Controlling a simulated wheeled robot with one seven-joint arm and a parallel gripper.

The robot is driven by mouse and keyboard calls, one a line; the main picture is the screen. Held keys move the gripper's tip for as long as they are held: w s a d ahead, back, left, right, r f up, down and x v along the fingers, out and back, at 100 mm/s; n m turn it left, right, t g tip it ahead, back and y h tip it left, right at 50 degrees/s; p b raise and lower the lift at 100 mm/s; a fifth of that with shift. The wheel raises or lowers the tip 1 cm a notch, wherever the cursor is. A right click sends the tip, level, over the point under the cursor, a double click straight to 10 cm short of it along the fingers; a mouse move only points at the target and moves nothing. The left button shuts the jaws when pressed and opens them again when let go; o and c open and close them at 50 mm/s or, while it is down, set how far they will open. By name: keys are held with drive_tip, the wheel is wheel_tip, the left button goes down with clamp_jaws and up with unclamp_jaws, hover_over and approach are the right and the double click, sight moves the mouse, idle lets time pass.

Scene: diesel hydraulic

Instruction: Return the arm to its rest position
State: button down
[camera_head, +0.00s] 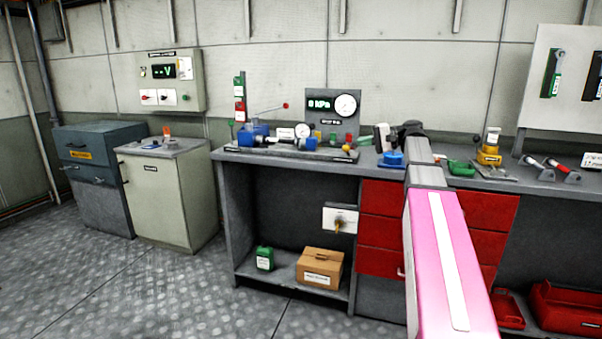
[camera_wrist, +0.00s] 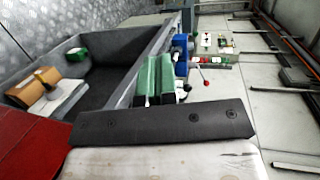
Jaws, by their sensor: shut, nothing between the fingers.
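My arm, a pink and grey link (camera_head: 445,265), reaches from the bottom of the head view up and forward over the workbench (camera_head: 228,158). Its far end is dark and grey, and my fingers cannot be made out there. In the wrist view my gripper (camera_wrist: 160,75) shows as two green fingers side by side beyond a dark bar. The fingers are shut with nothing held between them. The picture is turned sideways, with the bench edge running diagonally behind them.
A test rig with gauge panel (camera_head: 333,112) stands on the bench left of my arm. A blue item (camera_head: 392,159), green tray (camera_head: 461,168) and yellow device (camera_head: 489,156) lie close to the arm. Red drawers (camera_head: 382,232) are below. Open floor (camera_head: 150,295) lies left.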

drive_tip(key=s+a+f+h, duration=0.2)
drive_tip(key=s+f, duration=0.1)
drive_tip(key=f, duration=0.7)
drive_tip(key=s+a+f+m+h, duration=0.1)
drive_tip(key=s+f+h, duration=0.2)
drive_tip(key=f, duration=0.7)
drive_tip(key=s+a+f+h, duration=0.2)
drive_tip(key=f, duration=0.8)
drive_tip(key=s+d+f+n+g+h, duration=0.2)
drive_tip(key=s+f+h, duration=0.6)
drive_tip(key=s+f, duration=0.7)
wheel_tip(320, 180, down, 3)
drive_tip(key=shift+r+n, duration=0.1)
drive_tip(key=shift+n, duration=0.3)
